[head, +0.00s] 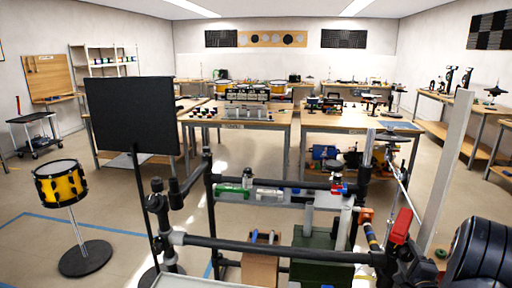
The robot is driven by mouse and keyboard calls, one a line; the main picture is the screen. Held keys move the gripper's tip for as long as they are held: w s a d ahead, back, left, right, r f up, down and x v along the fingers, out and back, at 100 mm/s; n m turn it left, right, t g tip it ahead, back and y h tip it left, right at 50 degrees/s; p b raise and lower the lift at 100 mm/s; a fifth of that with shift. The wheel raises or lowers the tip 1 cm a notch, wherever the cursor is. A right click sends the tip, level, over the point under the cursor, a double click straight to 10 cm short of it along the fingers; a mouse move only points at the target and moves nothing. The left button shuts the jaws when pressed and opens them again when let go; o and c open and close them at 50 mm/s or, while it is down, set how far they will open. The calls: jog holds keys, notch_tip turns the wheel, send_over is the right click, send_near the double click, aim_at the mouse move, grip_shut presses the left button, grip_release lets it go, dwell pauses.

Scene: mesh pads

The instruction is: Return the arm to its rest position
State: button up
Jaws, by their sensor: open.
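My gripper is not in view in the head view, and no part of the picture can be told surely as my arm. The place where the arm rests cannot be made out either. What my gripper is near or holds is not shown.
A black tube frame (270,247) with a shelf of small items crosses the near foreground. A black music stand (132,115) and a yellow drum (61,184) stand at left. Rounded black shapes (480,250) fill the lower right corner. Workbenches (240,117) stand beyond open floor.

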jog(key=shift+n, duration=0.8)
